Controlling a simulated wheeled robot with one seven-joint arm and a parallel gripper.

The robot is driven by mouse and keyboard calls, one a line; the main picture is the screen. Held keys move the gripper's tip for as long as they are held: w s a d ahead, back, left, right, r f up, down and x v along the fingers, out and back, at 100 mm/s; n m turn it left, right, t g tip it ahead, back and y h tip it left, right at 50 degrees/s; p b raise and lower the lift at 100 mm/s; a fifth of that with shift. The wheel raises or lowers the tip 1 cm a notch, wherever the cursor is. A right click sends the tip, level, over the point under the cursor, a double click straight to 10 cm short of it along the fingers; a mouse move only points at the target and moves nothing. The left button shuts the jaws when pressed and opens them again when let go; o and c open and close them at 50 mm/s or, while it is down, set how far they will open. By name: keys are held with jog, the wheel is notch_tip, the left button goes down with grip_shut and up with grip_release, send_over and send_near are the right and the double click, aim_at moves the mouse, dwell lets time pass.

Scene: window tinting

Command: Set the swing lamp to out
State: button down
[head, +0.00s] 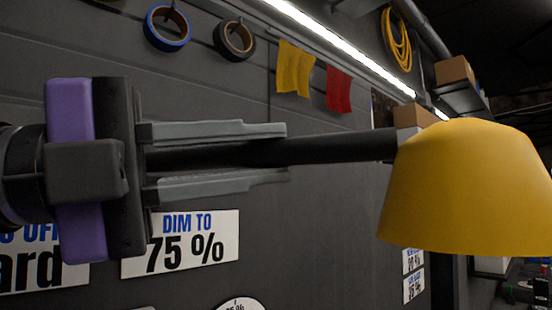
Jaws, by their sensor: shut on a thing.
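The swing lamp has a yellow shade (468,195) at the right of the head view and a dark bar (345,148) running left from it. The shade opens downward. My gripper (285,154) comes in from the left, with one grey finger above the bar and one below it. It is shut on the bar, whose left part lies between the fingers. The lamp's mount on the wall is not in view, and the far side of the shade is hidden.
A dark wall stands behind, with a sign (180,243) reading "DIM TO 75 %". Tape rolls (168,28), a yellow cloth (295,69), a red cloth (339,89) and a yellow coil (396,40) hang higher up. Boxes (454,72) sit on a shelf at the right.

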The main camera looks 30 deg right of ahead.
jog(key=shift+a, duration=0.2)
dwell(0.3)
jog(key=c, duration=1.3)
grip_release()
